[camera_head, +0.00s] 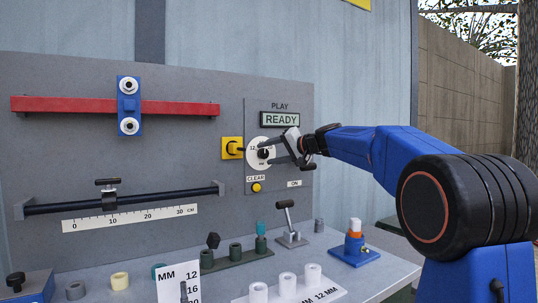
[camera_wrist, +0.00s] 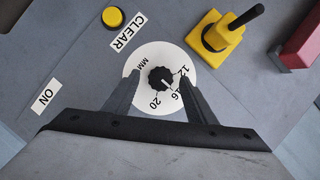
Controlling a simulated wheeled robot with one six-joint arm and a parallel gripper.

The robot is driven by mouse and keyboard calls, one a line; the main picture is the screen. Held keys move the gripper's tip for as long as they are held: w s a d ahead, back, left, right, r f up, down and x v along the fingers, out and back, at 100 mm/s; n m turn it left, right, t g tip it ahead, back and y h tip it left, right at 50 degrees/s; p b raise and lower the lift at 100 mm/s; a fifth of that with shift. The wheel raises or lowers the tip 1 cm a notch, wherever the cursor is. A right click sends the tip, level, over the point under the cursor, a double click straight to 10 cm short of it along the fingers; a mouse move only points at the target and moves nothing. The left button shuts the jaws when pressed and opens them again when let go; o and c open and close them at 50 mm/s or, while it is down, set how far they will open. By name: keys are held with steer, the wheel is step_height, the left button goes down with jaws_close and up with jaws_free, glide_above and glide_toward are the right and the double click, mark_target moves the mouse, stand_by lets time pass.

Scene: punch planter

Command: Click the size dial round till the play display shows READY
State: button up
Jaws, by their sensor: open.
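The play display (camera_head: 281,119) on the upright grey panel reads READY. Below it is the size dial, a round white plate (camera_head: 254,146) with a black knob; the plate (camera_wrist: 147,56) is marked MM, 12, 16 and 20 in the wrist view. The knob (camera_wrist: 160,78) has a light pointer mark that appears to face 16. My gripper (camera_head: 276,153) is at the dial, partly covering it in the head view. In the wrist view my gripper (camera_wrist: 159,80) is open, one finger on either side of the knob, with gaps between fingers and knob.
A yellow switch with black handle (camera_head: 232,148) is close left of the dial. A yellow CLEAR button (camera_head: 256,187) and ON label (camera_head: 294,183) are below. The bench holds a lever (camera_head: 287,220), a blue fixture (camera_head: 355,247) and several small cylinders.

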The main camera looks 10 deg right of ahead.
steer(key=v, duration=1.7)
steer(key=shift+s, duration=0.1)
